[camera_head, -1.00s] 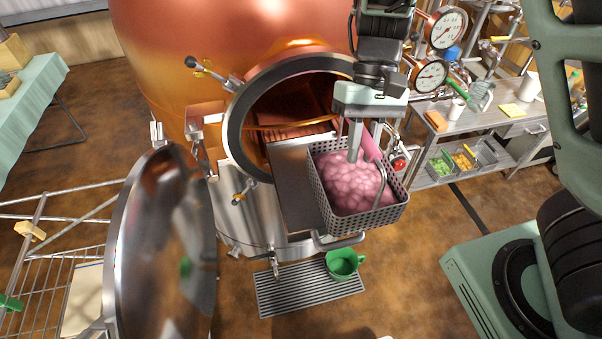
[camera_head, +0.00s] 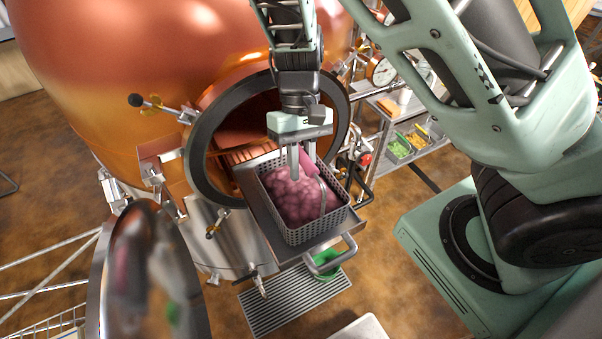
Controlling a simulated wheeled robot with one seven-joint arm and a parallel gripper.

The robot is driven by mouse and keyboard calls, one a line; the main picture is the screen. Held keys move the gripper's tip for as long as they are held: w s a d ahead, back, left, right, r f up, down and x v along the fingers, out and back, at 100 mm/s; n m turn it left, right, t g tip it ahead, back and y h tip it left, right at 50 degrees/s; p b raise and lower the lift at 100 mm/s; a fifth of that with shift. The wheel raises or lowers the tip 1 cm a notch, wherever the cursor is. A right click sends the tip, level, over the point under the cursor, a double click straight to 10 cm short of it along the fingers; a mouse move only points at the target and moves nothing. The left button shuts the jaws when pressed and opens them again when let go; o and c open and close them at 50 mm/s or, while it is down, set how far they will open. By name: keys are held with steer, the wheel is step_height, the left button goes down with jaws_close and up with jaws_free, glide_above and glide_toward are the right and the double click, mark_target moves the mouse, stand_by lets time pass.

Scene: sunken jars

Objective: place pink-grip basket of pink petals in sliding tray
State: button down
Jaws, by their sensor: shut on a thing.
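The basket (camera_head: 322,228) is a grey perforated metal box full of pink petals (camera_head: 292,203), with a pink grip (camera_head: 308,166) on its handle. My gripper (camera_head: 301,172) is shut on the pink grip above the petals.
The copper vessel (camera_head: 130,75) has a round hatch ring (camera_head: 200,150) behind the tray. Its open round door (camera_head: 150,275) stands at the lower left. A shelf with green and yellow bins (camera_head: 400,148) stands right.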

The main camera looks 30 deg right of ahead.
mark_target(302, 194)
steer(key=shift+f, duration=1.75)
steer(key=c, duration=1.3)
jaws_free()
steer(key=v, duration=1.2)
steer(key=shift+b, duration=0.45)
steer(key=shift+s, duration=0.2)
